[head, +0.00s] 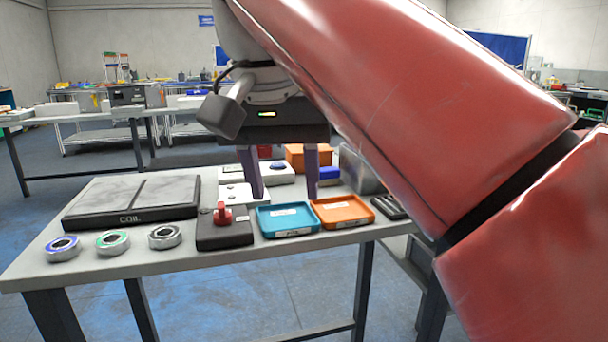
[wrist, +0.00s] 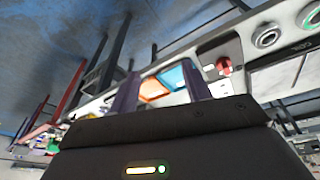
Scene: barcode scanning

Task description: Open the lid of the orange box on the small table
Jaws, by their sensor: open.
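The orange box (head: 293,157) stands near the back right of the small table (head: 240,255) in the head view. My right-hand finger crosses in front of it and hides part of it; whether its lid is raised is hard to tell. My gripper (head: 283,194) points down over the table, in front of the box from this camera, its two dark fingers spread and nothing between them. In the wrist view my gripper (wrist: 160,88) is also open. I cannot make out the orange box there.
At the table front lie an orange tray (head: 342,211), a teal tray (head: 288,220) and a dark block with a red knob (head: 224,228). A black COIL plate (head: 133,200) and metal rings (head: 113,243) are at left. A grey bin (head: 357,172) stands right of the box.

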